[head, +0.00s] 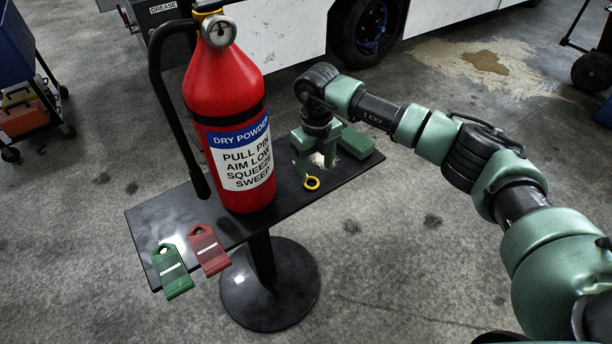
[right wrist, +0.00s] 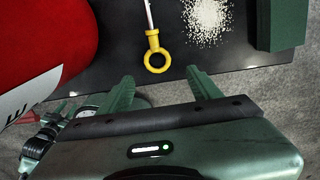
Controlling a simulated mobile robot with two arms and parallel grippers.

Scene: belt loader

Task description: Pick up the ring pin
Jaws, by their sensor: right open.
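The ring pin (head: 311,183) has a yellow ring and lies on the dark table, to the right of the red fire extinguisher (head: 222,90). In the right wrist view its ring (right wrist: 155,58) shows with a thin pale shaft running away toward the top edge. My right gripper (head: 317,163) points down over the table close to the pin. In the right wrist view its two green fingers (right wrist: 160,80) are apart, with nothing between them, and the ring appears just beyond the fingertips.
The small black table (head: 146,222) stands on one round-based post. A green block (head: 356,143) lies near its right end, beside spilled pale grains (right wrist: 208,20). A green tag (head: 171,268) and a red tag (head: 208,250) lie at the front left edge.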

